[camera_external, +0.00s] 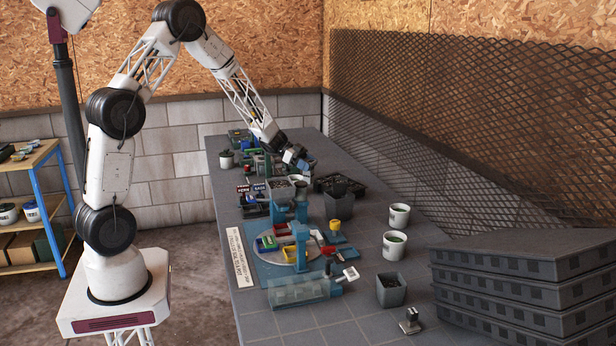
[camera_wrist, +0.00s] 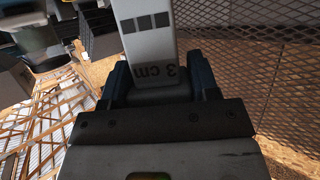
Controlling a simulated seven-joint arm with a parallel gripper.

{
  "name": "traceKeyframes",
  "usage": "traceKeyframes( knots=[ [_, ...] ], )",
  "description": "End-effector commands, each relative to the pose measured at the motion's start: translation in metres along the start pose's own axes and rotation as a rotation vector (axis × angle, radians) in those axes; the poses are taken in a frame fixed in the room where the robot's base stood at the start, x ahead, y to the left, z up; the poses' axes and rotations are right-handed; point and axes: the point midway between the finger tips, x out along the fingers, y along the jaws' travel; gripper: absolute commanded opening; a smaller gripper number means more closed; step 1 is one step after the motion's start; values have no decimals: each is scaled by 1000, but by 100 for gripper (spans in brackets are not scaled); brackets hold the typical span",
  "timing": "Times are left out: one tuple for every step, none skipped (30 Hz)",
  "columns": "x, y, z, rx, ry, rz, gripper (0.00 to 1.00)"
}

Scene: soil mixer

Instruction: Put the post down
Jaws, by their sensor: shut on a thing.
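The post (camera_wrist: 147,38) is a pale grey-white block with dark squares and a "3 cm" mark. It fills the upper middle of the wrist view, and its far end runs out of the top of that picture. My gripper (camera_wrist: 160,82) is shut on it, with a dark blue finger on each side. In the external view my gripper (camera_external: 297,158) hangs over the far part of the grey table (camera_external: 340,322), above the pots and trays. The post is too small there to make out clearly.
A black tray (camera_external: 343,185) and a grey pot (camera_external: 339,204) stand near my gripper. A blue mixer station (camera_external: 262,272) with coloured containers fills the middle of the table. White pots (camera_external: 399,215) stand on the right, near stacked dark trays (camera_external: 530,283).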

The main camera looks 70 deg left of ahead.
Motion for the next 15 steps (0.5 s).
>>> traceKeyframes(
  knots=[
    [1,0,1,0,0,0,31],
    [1,0,2,1,0,0,31],
    [1,0,2,1,0,0,31],
    [1,0,2,1,0,0,31],
    [1,0,2,1,0,0,31],
    [1,0,2,1,0,0,31],
    [1,0,2,1,0,0,31],
    [1,0,2,1,0,0,31],
    [1,0,2,1,0,0,31],
    [1,0,2,1,0,0,31],
    [1,0,2,1,0,0,31],
    [1,0,3,1,0,0,31],
    [2,0,3,1,0,0,31],
    [2,0,5,0,0,0,31],
    [3,0,7,0,0,0,31]
  ],
)
